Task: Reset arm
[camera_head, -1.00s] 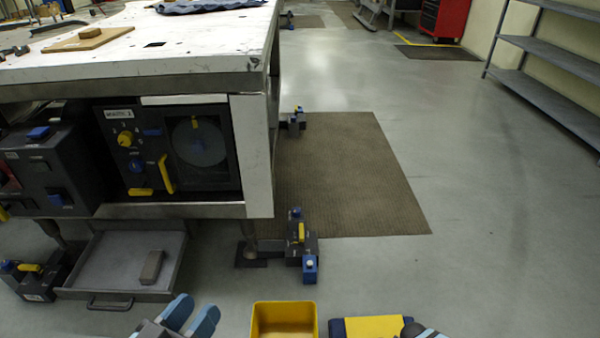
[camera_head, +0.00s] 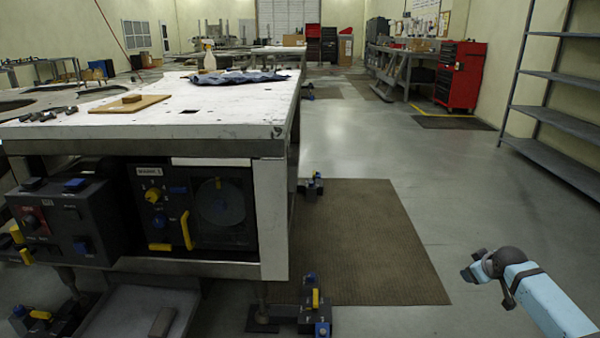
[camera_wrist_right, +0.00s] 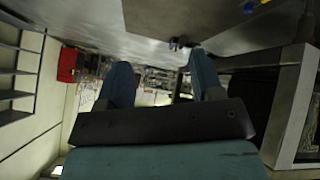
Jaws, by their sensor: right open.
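My right arm (camera_head: 545,300) comes in at the lower right of the head view, over bare floor and clear of the table. It is light blue with a dark rounded joint (camera_head: 510,262). In the right wrist view, which is upside down, my right gripper (camera_wrist_right: 160,60) shows two teal fingers spread apart with nothing between them. It is open and points into the room. My left gripper is not in view.
A white-topped table (camera_head: 215,122) with control panels (camera_head: 220,205) below stands at left. A brown mat (camera_head: 365,240) lies beside it. A grey shelf (camera_head: 560,120) stands at right, a red cabinet (camera_head: 460,75) farther back. Open floor lies between table and shelf.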

